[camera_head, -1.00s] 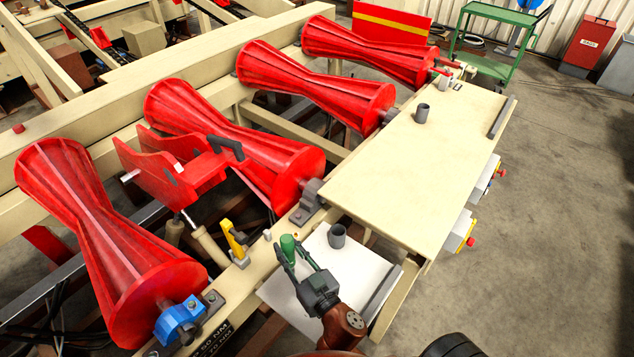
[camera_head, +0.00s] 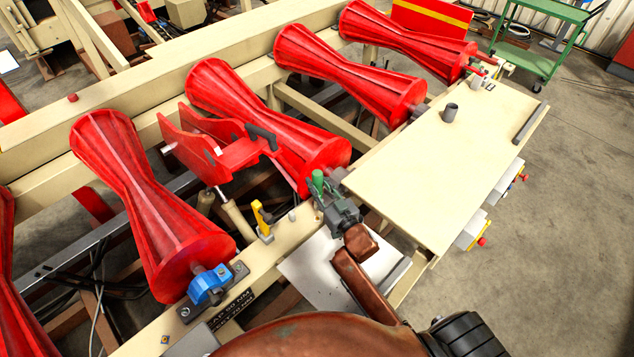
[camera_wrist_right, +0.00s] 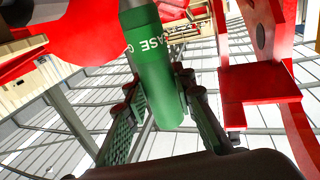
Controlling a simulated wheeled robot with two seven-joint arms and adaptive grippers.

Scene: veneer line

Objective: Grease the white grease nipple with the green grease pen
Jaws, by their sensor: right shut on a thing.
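My right gripper (camera_head: 325,197) is shut on the green grease pen (camera_head: 318,182), beside the near end of the second full red roller, by its grey bearing. In the right wrist view the pen (camera_wrist_right: 155,70) stands between the two fingers (camera_wrist_right: 168,110), its white lettering partly visible. A small pale peg (camera_head: 292,215) stands on the cream beam left of the gripper. I cannot tell whether it is the white grease nipple; no other nipple is clear. The grey bearing is mostly hidden behind the gripper. My left gripper is not in view.
A yellow-handled part (camera_head: 262,219) stands on the beam, with a blue bearing (camera_head: 210,285) nearer. The red bracket (camera_head: 222,155) lies across the roller gap. A white plate (camera_head: 310,272) lies below my arm. The cream table (camera_head: 445,150) carries a grey cup (camera_head: 450,112).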

